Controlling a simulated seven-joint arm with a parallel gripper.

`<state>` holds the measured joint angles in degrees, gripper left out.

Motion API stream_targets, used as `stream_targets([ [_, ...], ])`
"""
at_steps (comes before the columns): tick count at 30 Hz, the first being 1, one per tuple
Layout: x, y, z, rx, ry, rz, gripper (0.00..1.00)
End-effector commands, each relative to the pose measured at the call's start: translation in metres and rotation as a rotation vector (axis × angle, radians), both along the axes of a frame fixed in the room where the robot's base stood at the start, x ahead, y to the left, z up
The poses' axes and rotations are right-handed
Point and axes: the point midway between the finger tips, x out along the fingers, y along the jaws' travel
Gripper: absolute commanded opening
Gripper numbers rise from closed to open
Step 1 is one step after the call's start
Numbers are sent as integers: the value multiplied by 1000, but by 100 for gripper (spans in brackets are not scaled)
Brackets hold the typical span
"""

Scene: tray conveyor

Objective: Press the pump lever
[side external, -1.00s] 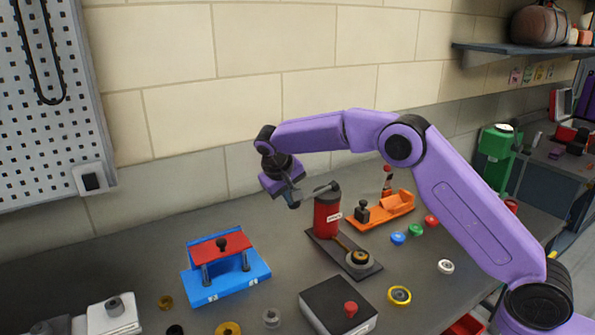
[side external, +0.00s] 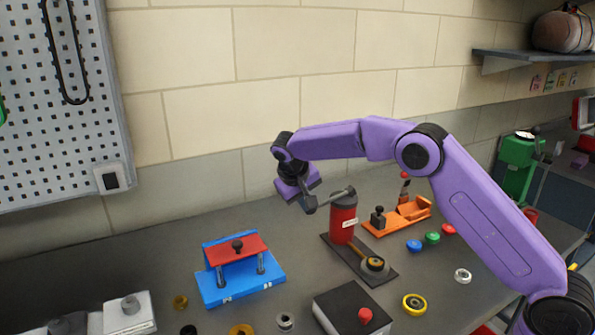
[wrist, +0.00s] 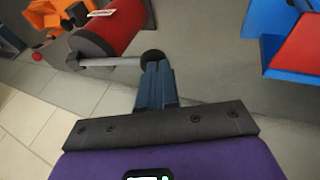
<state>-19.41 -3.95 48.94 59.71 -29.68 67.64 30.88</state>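The pump is a red cylinder (side external: 343,222) on a dark base plate (side external: 384,277); it also shows at the top left of the wrist view (wrist: 119,25). Its grey lever (side external: 335,197) reaches left from the dark cap, slanting slightly down. In the wrist view the lever (wrist: 112,62) ends in a black round knob (wrist: 152,56). My gripper (side external: 310,208) is at the lever's free end. In the wrist view its grey-blue fingers (wrist: 156,72) are together, with the tips right at the knob. Whether they touch it I cannot tell.
A blue stand with a red top (side external: 240,268) is left of the pump. An orange fixture (side external: 398,216) is behind it on the right. A black box with a red button (side external: 350,310) is in front. Several small coloured rings and caps lie around.

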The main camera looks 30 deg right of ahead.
Motion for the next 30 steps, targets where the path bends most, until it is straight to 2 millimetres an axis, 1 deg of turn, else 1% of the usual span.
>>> stream_targets([
  [1,0,8,8,3,-5,6,0],
  [5,0,21,32,4,-14,11,0],
  [12,-15,44,76,4,-16,11,0],
  [16,-22,55,96,4,-15,12,0],
  [21,-26,61,109,2,-14,10,0],
  [24,-28,63,113,2,-14,10,0],
  [30,-29,64,115,1,-13,10,0],
])
